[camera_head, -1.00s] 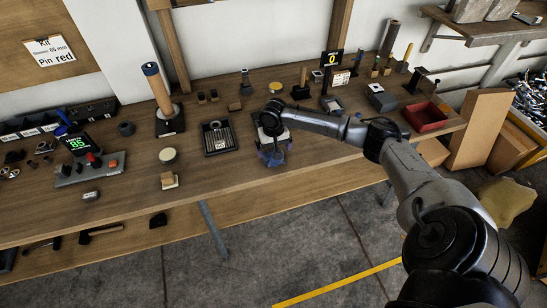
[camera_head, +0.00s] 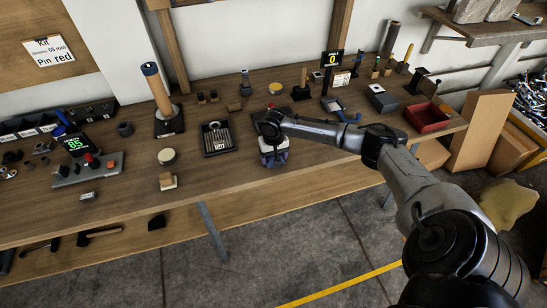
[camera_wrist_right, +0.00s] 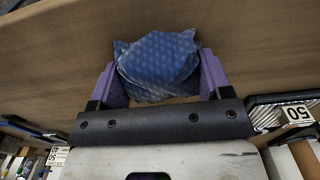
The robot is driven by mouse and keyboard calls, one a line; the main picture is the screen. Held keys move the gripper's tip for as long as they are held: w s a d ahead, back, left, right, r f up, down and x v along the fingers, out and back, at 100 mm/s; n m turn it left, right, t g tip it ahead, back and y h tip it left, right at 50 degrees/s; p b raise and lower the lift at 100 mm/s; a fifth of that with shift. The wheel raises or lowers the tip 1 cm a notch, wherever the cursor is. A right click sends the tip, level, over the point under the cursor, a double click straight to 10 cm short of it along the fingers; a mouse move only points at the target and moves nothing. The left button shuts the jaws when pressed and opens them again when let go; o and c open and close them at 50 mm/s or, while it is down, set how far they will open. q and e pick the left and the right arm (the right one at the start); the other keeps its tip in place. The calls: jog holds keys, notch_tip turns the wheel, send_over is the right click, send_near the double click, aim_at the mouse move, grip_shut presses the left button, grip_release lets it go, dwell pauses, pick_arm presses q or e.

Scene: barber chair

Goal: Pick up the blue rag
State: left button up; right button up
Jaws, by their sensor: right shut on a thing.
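The blue rag (camera_wrist_right: 158,62) is bunched up, with a light pattern, between the two purple fingers of my right gripper (camera_wrist_right: 160,80) in the right wrist view. The fingers are shut on it from both sides. In the head view, my right gripper (camera_head: 273,155) is over the front middle of the wooden workbench (camera_head: 330,152), and the arm and hand hide most of the rag. I cannot tell how high the rag is above the bench. My left gripper is not in view.
A dark tray of parts (camera_head: 217,138) lies left of my right gripper. A round-topped yellow and red piece (camera_head: 275,88) is behind it. A red bin (camera_head: 427,117) stands at the bench's right end. A button panel (camera_head: 88,169) is at left. Bench between tray and bin is partly clear.

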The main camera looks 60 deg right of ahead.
jog(key=shift+c, duration=0.7)
jog(key=shift+r, duration=0.1)
jog(key=shift+r, duration=0.45)
notch_tip(320, 180, up, 4)
jog(key=shift+f+p, duration=0.2)
jog(key=shift+p, duration=0.65)
jog(key=s+r+p, duration=0.1)
jog(key=s+r, duration=0.1)
jog(key=s, duration=0.1)
jog(key=s+d+r+p, duration=0.1)
jog(key=s+r, duration=0.1)
jog(key=s, duration=0.2)
jog(key=s+r+p, duration=0.1)
jog(key=s+r, duration=0.1)
jog(key=s, duration=0.2)
jog(key=shift+s+d+r, duration=0.2)
jog(key=shift+d, duration=0.15)
